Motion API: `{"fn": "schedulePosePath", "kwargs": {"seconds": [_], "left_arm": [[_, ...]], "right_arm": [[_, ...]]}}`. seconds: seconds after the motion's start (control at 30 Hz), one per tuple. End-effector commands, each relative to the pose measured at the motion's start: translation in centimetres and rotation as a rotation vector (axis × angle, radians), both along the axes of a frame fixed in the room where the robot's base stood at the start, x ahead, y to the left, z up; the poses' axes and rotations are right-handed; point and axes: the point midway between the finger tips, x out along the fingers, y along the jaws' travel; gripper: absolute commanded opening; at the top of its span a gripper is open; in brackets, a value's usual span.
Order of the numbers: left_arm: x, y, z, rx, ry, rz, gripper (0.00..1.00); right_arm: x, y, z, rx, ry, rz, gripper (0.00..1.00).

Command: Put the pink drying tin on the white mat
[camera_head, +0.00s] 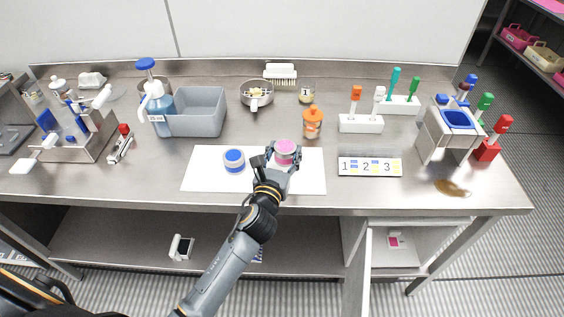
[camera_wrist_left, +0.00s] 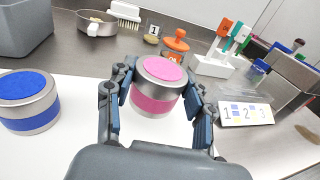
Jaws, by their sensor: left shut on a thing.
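The pink drying tin (camera_head: 286,148) is a short silver cylinder with a pink lid and a pink band. My left gripper (camera_head: 272,166) is shut on it over the right half of the white mat (camera_head: 210,180). In the left wrist view the tin (camera_wrist_left: 160,75) is upright between the two fingers of the gripper (camera_wrist_left: 157,108). I cannot tell whether its base touches the mat. A blue-banded tin (camera_head: 234,160) stands on the mat to the left, apart from the gripper; it also shows in the left wrist view (camera_wrist_left: 27,100). My right gripper is not in view.
An orange-topped jar (camera_head: 313,122) stands just behind the mat's right part. A numbered card (camera_head: 369,167) lies right of the mat. A grey bin (camera_head: 196,112) and a blue pump bottle (camera_head: 157,100) stand behind left. A brown spill (camera_head: 452,188) is at the right front edge.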

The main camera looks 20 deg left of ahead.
Motion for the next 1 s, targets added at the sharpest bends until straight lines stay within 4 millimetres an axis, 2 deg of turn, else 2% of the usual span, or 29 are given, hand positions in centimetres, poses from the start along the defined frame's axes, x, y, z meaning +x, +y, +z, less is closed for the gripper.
{"fn": "schedulePosePath", "kwargs": {"seconds": [0.1, 0.3, 0.77, 0.8, 0.9, 1.0], "left_arm": [[0.5, 0.4, -0.8, -0.001, 0.000, 0.001, 0.01], [0.7, 0.7, -3.8, -0.004, 0.002, 0.002, 0.01], [0.7, 0.7, -4.6, 0.001, -0.001, -0.001, 0.01], [0.7, 0.7, -4.5, 0.000, 0.000, 0.000, 0.59], [0.7, 0.7, -4.5, 0.000, 0.000, 0.000, 0.76], [0.7, 0.7, -4.5, 0.000, 0.000, 0.000, 0.76]], "right_arm": [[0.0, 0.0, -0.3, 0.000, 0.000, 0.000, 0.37], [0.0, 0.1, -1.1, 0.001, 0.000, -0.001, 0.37], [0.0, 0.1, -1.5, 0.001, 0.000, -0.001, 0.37], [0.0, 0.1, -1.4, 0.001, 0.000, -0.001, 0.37], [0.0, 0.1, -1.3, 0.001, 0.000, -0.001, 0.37], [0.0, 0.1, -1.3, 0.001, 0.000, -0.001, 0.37]]}}
